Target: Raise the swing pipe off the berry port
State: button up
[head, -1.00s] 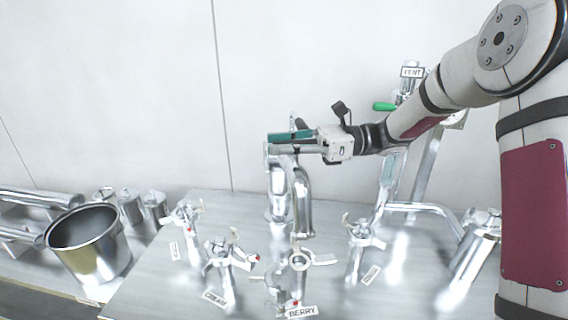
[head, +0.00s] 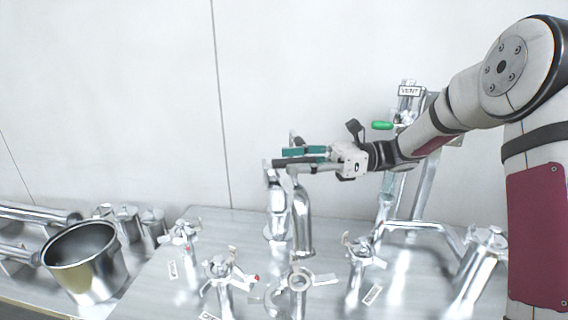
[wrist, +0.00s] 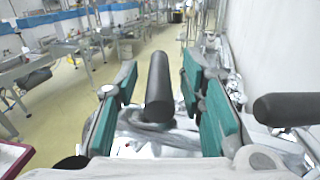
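The swing pipe (head: 303,215) is a shiny bent steel tube hanging downward. Its lower end appears a little above and behind the berry port (head: 299,279), an upright steel fitting with pale wing handles. A dark handle (head: 287,163) sticks out near the pipe's top. My gripper (head: 304,153), with teal pads, is at this handle. In the wrist view the dark handle (wrist: 159,88) lies between the two pads of my gripper (wrist: 165,105), with visible gaps on both sides. The gripper looks open around the handle. The berry port cannot be made out there.
Other winged ports (head: 219,268) stand on the steel table (head: 205,222). A steel pot (head: 85,262) is at the left. A vent post (head: 408,105) with a green handle rises behind my arm. A second dark handle (wrist: 295,108) shows right of my gripper. The wall is behind.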

jog(key=w+d, duration=0.1)
jog(key=d, duration=0.7)
jog(key=shift+d, duration=0.35)
jog(key=shift+s, duration=0.1)
